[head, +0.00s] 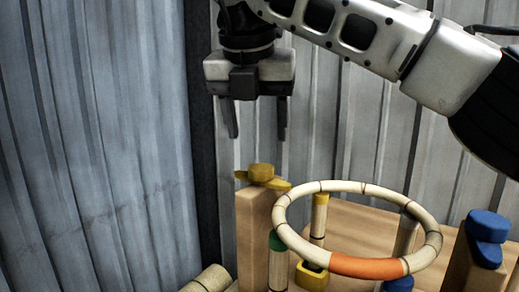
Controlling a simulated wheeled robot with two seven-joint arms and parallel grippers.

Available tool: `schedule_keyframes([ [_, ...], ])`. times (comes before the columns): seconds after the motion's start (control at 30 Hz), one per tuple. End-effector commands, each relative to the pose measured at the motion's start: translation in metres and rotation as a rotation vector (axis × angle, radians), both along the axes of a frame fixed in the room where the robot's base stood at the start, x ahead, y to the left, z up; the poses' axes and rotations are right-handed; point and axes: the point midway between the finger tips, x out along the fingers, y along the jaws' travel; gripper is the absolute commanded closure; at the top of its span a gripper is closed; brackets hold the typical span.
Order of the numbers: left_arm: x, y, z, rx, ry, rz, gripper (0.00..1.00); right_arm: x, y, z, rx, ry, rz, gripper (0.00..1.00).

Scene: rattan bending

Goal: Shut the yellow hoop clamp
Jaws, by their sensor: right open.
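The yellow hoop clamp (262,172) sits on top of a wooden post (252,230), left of the rattan hoop. It has a rounded knob over a flat yellow bar that sticks out past both sides of the post top. The hoop (355,187) is a pale ring with an orange section (367,267) at the front. Its left rim passes close to the post. My right gripper (256,128) points down above the yellow clamp, open and empty, with a gap between its fingertips and the knob. My left gripper is not in view.
A blue clamp (488,228) sits on another post at the right. Upright rods with yellow (319,215), green (278,241) and grey (406,236) parts stand around the hoop. Rattan pieces (209,279) lie at the lower left. A corrugated wall (90,130) stands behind.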

Motion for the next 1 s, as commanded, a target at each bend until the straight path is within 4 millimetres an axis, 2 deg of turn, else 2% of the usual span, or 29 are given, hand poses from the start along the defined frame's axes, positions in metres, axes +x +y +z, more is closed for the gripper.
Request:
schedule_keyframes([
  [0.03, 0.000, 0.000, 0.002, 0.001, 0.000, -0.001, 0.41, -0.005, 0.001, 0.014, 0.000, -0.004, 0.000, 0.41],
  [0.2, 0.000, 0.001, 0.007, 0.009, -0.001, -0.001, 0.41, -0.019, 0.004, 0.050, 0.001, -0.003, -0.001, 0.41],
  [0.4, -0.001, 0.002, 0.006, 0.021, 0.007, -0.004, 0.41, -0.030, 0.006, 0.075, 0.000, -0.001, -0.001, 0.41],
  [1.0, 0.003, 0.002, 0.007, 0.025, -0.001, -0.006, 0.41, -0.033, 0.007, 0.080, 0.000, 0.000, 0.000, 0.41],
])
